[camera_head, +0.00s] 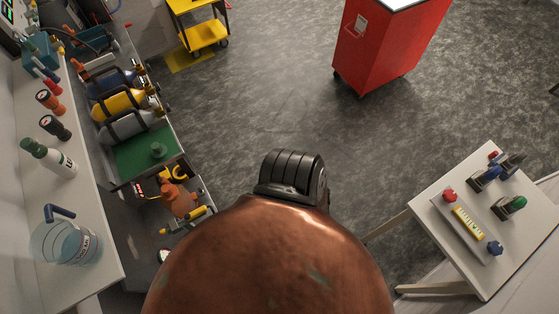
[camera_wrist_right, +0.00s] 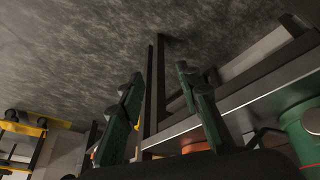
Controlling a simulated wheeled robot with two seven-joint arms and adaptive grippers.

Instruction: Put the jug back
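The clear jug (camera_head: 66,243) with a blue handle and dark lettering stands on the white shelf (camera_head: 95,282) at the lower left of the head view. No gripper touches it in that view. My right gripper (camera_wrist_right: 160,78) shows in the right wrist view with its two green fingers apart. I see nothing held between them; a dark post and a bench edge lie behind. My left gripper is in neither view.
A green-white bottle (camera_head: 49,157) stands farther back on the shelf. A lower bench beside it holds yellow (camera_head: 122,104) and grey cylinders. A red cabinet (camera_head: 385,45) and a white side table (camera_head: 425,220) stand right, with open floor between.

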